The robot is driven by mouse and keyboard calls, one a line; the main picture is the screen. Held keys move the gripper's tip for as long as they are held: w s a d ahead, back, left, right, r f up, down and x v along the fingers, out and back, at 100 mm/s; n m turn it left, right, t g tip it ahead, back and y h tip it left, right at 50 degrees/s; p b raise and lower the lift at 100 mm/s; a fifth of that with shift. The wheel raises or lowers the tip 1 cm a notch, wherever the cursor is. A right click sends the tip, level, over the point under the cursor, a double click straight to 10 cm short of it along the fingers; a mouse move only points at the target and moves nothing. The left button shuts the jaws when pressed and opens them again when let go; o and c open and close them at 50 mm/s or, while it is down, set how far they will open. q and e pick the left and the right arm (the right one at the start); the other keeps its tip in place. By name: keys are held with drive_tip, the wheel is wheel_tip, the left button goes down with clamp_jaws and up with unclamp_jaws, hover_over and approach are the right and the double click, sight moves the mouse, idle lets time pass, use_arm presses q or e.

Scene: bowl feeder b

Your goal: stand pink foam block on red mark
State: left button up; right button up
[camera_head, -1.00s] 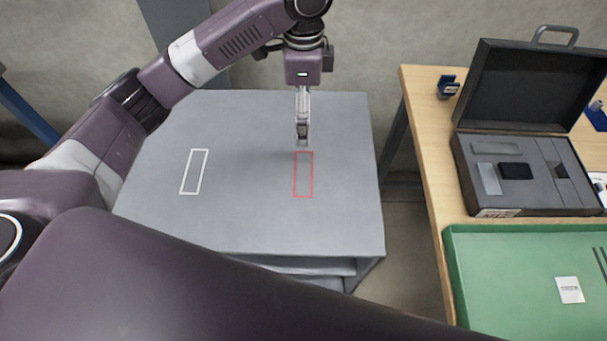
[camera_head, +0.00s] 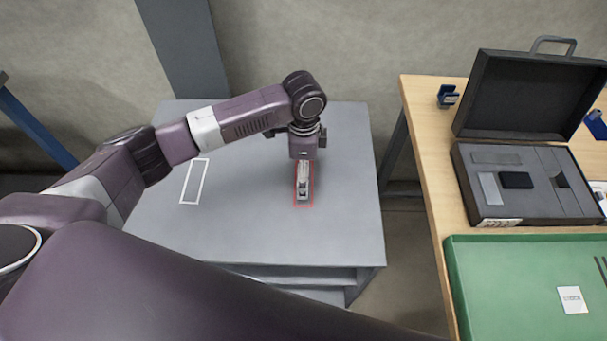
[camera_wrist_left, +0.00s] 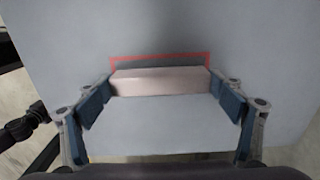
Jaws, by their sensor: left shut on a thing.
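The pale pink foam block (camera_wrist_left: 160,82) lies lengthwise between the two blue finger pads of my left gripper (camera_wrist_left: 162,98) in the left wrist view. The gripper is shut on its ends. The red mark (camera_wrist_left: 160,56), a thin rectangle outline, shows along the block's far side; its near part is hidden by the block. In the head view my left gripper (camera_head: 303,192) points down over the red mark (camera_head: 304,206) on the grey table, and the block is mostly hidden there. I cannot tell whether the block touches the table. My right gripper is not in view.
A white rectangle outline (camera_head: 202,180) lies on the grey table (camera_head: 240,225) to the left, with clear surface between. On the right, a wooden table (camera_head: 425,150) bears an open dark case (camera_head: 480,212) and a green tray (camera_head: 452,275).

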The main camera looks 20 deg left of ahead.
use_arm(q)
drive_tip(key=shift+f, duration=0.9)
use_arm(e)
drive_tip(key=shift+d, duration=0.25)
use_arm(q)
drive_tip(key=o, duration=0.8)
drive_tip(key=shift+f, duration=0.1)
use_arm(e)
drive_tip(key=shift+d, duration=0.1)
use_arm(q)
wheel_tip(320, 180, up, 12)
drive_tip(key=shift+r, duration=0.15)
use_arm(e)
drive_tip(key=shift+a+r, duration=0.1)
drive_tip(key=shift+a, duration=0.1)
